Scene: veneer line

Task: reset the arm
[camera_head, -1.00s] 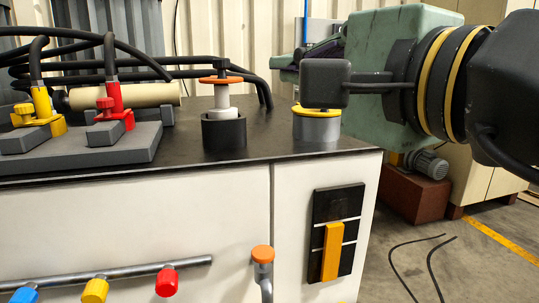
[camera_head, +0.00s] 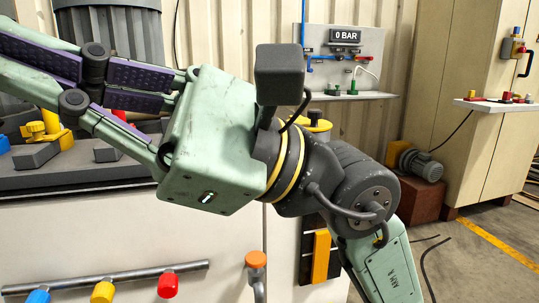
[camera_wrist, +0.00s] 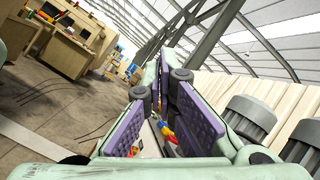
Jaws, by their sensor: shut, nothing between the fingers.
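My gripper (camera_head: 40,68) reaches to the upper left in the head view, in front of the bench. Its green fingers with purple pads run towards the left edge, and the tips are hard to make out there. In the wrist view my gripper (camera_wrist: 166,80) has its fingers angled together, with nothing held between them. The green palm, the dark wrist and a lower green arm link fill the middle of the head view. They cover much of the bench top and part of its front.
The bench (camera_head: 130,235) has a rail with blue, yellow and red caps (camera_head: 170,285) and an orange-topped post (camera_head: 256,262). A black panel with an orange bar (camera_head: 321,256) is partly covered. A gauge board (camera_head: 345,62) reads 0 BAR. Floor is open at right, with loose cables (camera_head: 428,258).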

